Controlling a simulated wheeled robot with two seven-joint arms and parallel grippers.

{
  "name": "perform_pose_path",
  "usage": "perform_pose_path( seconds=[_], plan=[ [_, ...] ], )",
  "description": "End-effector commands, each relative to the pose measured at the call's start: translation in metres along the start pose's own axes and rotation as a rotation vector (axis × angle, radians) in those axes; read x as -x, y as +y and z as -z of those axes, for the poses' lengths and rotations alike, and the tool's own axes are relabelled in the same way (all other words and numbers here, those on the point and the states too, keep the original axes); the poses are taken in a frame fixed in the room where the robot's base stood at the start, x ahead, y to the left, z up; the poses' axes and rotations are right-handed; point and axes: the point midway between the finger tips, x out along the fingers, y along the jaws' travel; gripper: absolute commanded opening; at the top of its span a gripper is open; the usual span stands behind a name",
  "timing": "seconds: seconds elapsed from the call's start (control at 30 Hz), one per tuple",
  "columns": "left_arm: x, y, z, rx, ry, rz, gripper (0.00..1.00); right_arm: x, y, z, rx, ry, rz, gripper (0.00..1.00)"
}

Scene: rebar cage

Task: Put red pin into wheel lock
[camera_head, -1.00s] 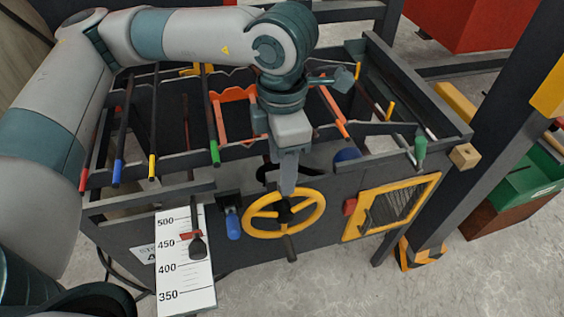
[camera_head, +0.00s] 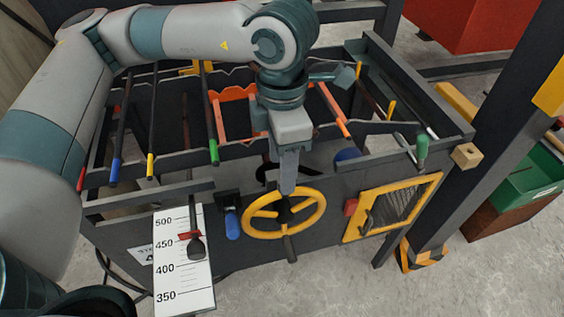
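The yellow hand wheel (camera_head: 247,214) stands on the front of the dark cage frame. My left gripper (camera_head: 288,190) points down from above at the wheel's hub, and its fingers overlap the hub in the picture. The fingers are seen edge-on, so I cannot tell whether they are open or touching the hub. A small red block (camera_head: 351,207) sits on the panel right of the wheel; it may be the red pin's head, but I cannot be sure. The wheel lock is not clearly identifiable. My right gripper is not in view.
A white scale board (camera_head: 184,280) with a red pointer and a blue-handled lever (camera_head: 233,224) stand left of the wheel. A yellow-framed mesh door (camera_head: 395,207) is to the right. Rods with coloured ends lie across the cage top. A dark post (camera_head: 475,150) rises at right.

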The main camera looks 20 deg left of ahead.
Motion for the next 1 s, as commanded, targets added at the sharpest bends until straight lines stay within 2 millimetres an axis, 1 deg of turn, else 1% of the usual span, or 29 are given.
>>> perform_pose_path(
  seconds=[0.47, 1.0],
  plan=[
    [0.0002, 0.0001, -0.0001, 0.0, 0.0, -0.001, 0.25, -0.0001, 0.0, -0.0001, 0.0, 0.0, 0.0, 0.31],
    [-0.0002, 0.0002, 0.0, 0.0, 0.0, -0.001, 0.25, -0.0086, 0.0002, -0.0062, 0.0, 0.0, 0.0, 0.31]
  ],
)
